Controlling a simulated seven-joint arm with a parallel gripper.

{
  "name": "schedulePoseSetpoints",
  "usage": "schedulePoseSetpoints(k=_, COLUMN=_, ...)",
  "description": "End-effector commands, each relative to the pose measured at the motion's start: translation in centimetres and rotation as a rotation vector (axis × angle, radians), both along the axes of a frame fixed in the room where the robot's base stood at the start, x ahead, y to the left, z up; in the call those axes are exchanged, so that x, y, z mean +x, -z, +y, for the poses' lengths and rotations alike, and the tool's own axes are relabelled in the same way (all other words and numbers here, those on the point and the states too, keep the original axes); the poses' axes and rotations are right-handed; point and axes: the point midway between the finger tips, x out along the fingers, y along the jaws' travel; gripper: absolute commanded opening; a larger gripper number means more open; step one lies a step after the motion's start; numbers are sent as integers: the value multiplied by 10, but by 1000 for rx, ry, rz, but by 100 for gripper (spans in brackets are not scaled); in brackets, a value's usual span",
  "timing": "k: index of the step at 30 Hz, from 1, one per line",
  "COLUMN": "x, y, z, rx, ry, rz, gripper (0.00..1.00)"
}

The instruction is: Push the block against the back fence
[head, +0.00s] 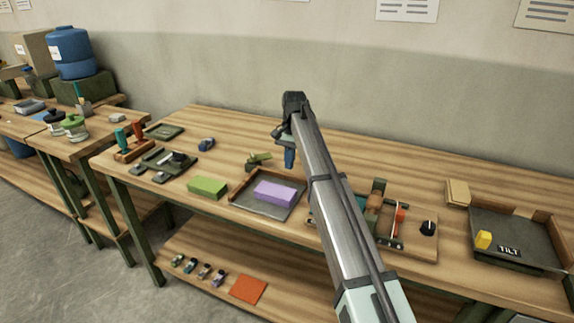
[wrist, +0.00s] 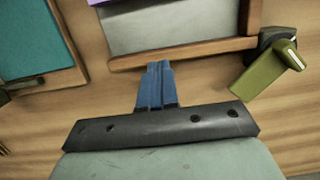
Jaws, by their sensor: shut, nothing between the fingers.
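A purple block (head: 275,193) lies in a dark, shallow tray (head: 243,199) on the workbench. The tray has a wooden back fence (head: 284,177) and a wooden left fence. In the head view, a gap of bare floor shows between block and back fence. In the wrist view, only a sliver of the purple block (wrist: 97,2) shows at the top edge, with the back fence (wrist: 185,52) below it. My gripper (head: 289,160) points down, shut and empty, just behind the back fence. Its blue fingers (wrist: 156,72) show close to the fence; contact cannot be told.
A green clamp-like object (head: 258,159) stands by the tray's back left corner. A green block (head: 208,187) lies left of the tray. A tool board (head: 400,232) lies to the right, partly behind my arm, and another fenced tray (head: 520,250) farther right. The bench behind is mostly clear.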

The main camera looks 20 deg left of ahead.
Motion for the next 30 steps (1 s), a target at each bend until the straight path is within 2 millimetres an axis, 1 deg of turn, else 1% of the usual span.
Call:
schedulePoseSetpoints(k=1, x=-8, y=0, z=-1, rx=0, ry=-1, rz=0, gripper=0)
schedulePoseSetpoints(k=8, x=-42, y=1, z=-2, rx=1, ry=-3, rz=0, gripper=0)
schedulePoseSetpoints(k=18, x=-101, y=1, z=-2, rx=1, ry=-4, rz=0, gripper=0)
schedulePoseSetpoints(k=20, x=-109, y=0, z=-2, rx=1, ry=-4, rz=0, gripper=0)
schedulePoseSetpoints(k=21, x=-112, y=1, z=-2, rx=1, ry=-3, rz=0, gripper=0)
schedulePoseSetpoints(k=24, x=-108, y=12, z=-1, rx=0, ry=-2, rz=1, gripper=0)
schedulePoseSetpoints(k=30, x=-108, y=18, z=0, rx=-1, ry=-2, rz=1, gripper=0)
